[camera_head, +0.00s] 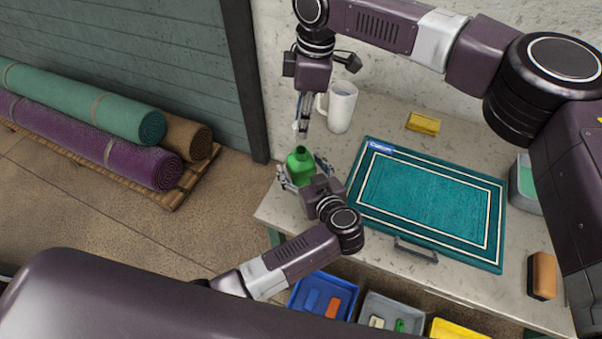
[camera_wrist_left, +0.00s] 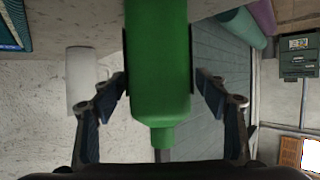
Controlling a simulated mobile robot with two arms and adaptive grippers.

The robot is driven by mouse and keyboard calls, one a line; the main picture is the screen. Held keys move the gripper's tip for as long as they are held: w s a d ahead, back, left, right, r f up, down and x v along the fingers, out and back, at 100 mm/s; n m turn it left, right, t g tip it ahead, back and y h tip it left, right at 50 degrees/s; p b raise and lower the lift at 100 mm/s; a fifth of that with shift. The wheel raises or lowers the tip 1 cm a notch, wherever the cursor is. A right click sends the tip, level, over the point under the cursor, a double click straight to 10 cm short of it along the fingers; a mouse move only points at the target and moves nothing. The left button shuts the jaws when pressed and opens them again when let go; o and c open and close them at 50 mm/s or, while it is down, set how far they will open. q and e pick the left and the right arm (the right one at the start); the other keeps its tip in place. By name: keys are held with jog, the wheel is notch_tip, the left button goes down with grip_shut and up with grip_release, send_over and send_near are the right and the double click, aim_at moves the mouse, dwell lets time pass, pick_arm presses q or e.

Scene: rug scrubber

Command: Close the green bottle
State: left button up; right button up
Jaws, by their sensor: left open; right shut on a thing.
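The green bottle (camera_head: 300,167) is near the left end of the table, its neck open at the top in the head view. My left gripper (camera_head: 296,178) is open, with its fingers on either side of the bottle. In the left wrist view the bottle (camera_wrist_left: 160,70) lies between the two spread fingers, its neck pointing down in the picture. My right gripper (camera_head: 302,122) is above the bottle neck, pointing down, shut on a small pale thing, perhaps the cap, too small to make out. Whether the bottle touches the tabletop is hidden.
A white mug (camera_head: 341,107) stands close beside my right gripper. A teal mat (camera_head: 425,210) covers the table's middle. A yellow sponge (camera_head: 423,124), a brush (camera_head: 542,275) and a grey container (camera_head: 524,190) lie around it. Bins (camera_head: 318,279) sit below the front edge.

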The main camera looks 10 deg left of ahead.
pick_arm(q)
jog(key=c, duration=1.8)
pick_arm(e)
send_over(301, 150)
jog(key=shift+d+f, duration=0.1)
jog(key=shift+f, duration=2.4)
jog(key=shift+f, duration=0.9)
pick_arm(q)
grip_shut()
pick_arm(e)
jog(key=shift+f, duration=0.55)
